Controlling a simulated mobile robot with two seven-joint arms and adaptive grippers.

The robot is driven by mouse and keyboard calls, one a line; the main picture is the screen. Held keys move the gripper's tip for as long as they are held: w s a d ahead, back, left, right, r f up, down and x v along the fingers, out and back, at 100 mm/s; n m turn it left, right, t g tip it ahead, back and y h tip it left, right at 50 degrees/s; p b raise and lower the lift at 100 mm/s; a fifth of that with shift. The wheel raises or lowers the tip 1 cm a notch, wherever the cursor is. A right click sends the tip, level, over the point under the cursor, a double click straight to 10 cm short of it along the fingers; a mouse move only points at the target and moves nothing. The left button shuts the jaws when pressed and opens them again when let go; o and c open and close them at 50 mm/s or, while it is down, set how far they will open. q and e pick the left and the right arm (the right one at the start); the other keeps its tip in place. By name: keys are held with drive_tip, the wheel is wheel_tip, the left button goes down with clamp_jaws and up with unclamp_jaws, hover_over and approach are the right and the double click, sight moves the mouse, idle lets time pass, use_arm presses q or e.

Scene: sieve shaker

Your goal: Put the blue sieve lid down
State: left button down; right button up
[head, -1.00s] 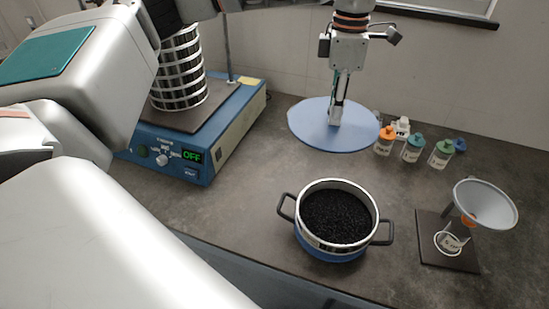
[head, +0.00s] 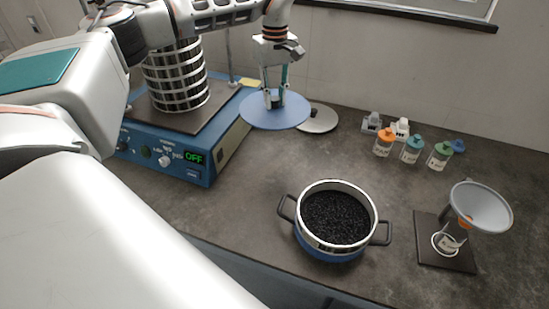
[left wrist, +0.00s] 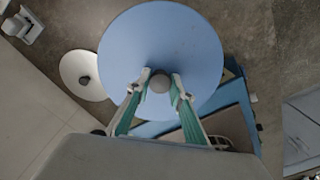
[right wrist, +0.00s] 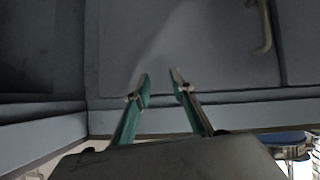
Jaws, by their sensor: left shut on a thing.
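The blue sieve lid (head: 274,118) is a flat blue disc in the head view, at the back of the table just right of the sieve shaker. It also fills the upper middle of the left wrist view (left wrist: 165,45). My left gripper (head: 273,103) is above it, shut on its round grey knob (left wrist: 160,83). The lid looks level; the head view does not clearly show whether it touches the table. My right gripper (right wrist: 162,84) is open and empty in the right wrist view, facing blue-grey cabinet fronts.
The blue shaker (head: 165,157) with its sieve stack (head: 178,80) stands at left. A pot of black grains (head: 336,217), several small bottles (head: 412,149) and a funnel stand (head: 447,258) are right. The middle table is clear.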

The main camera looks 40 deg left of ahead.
use_arm(q)
wheel_tip(320, 180, down, 20)
drive_tip(key=shift+r, duration=0.1)
idle(0.5)
drive_tip(key=c, duration=1.8)
unclamp_jaws()
drive_tip(key=shift+f, duration=0.2)
drive_tip(key=shift+o, duration=0.2)
drive_tip(key=shift+r, duration=0.15)
wheel_tip(320, 180, up, 12)
drive_tip(key=shift+s, duration=0.1)
